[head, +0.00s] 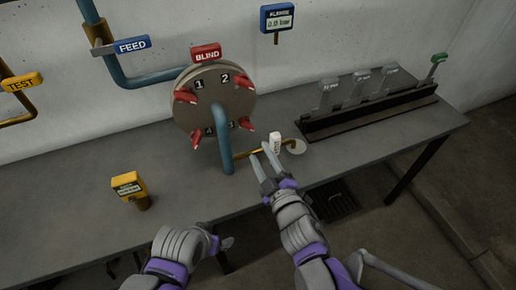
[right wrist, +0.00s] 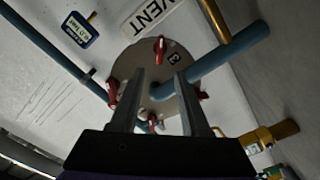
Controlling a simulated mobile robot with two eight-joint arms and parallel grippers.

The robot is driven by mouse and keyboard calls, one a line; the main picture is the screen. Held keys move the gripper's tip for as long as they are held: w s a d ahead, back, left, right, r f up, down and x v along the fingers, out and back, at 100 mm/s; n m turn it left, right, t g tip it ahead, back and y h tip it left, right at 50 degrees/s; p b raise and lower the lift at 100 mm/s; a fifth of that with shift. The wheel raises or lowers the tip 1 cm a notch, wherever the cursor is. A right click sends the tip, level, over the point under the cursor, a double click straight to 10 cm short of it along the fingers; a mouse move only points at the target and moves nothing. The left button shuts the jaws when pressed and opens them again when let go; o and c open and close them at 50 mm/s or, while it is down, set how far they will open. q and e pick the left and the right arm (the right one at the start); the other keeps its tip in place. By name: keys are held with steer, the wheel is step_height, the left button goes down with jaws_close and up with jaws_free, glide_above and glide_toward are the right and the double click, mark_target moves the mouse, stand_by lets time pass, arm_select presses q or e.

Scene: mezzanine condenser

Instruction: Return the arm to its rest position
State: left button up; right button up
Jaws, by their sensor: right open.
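My right gripper (head: 260,151) is over the front edge of the bench, its fingers pointing up and away toward the vent pipe. In the right wrist view its two fingers (right wrist: 157,70) stand apart with nothing clamped between them. The white VENT tag (right wrist: 150,14) shows beyond them; in the head view this white tag (head: 275,143) is just right of the fingertips, and I cannot tell whether they touch. My left gripper (head: 227,243) is low, in front of the bench; its fingers are too small to read.
The grey bench (head: 75,200) carries a round flange (head: 215,85) with red clamps and a blue pipe (head: 224,140). A yellow gauge (head: 128,186) stands at left. A dark rack of levers (head: 365,110) is at right. Floor (head: 430,215) right of the bench is open.

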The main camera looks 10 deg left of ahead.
stand_by(0.4)
steer(key=d+m+g+h+p, duration=0.3)
steer(key=d+m+h, duration=0.5)
steer(key=d, duration=0.9)
steer(key=s+d+f+m+g+h+p, duration=0.1)
steer(key=s+d+f+m+g+p, duration=0.1)
steer(key=s, duration=0.6)
steer(key=s+d+f+m+g+h+p, duration=0.1)
steer(key=s+d+f+m+g+p, duration=0.1)
steer(key=s+d+m+g, duration=0.2)
steer(key=s+d+m, duration=0.2)
steer(key=s+d, duration=0.1)
steer(key=s, duration=0.1)
steer(key=shift+s+d+f+g, duration=0.15)
steer(key=shift+s+d+g, duration=0.15)
steer(key=shift+s, duration=0.1)
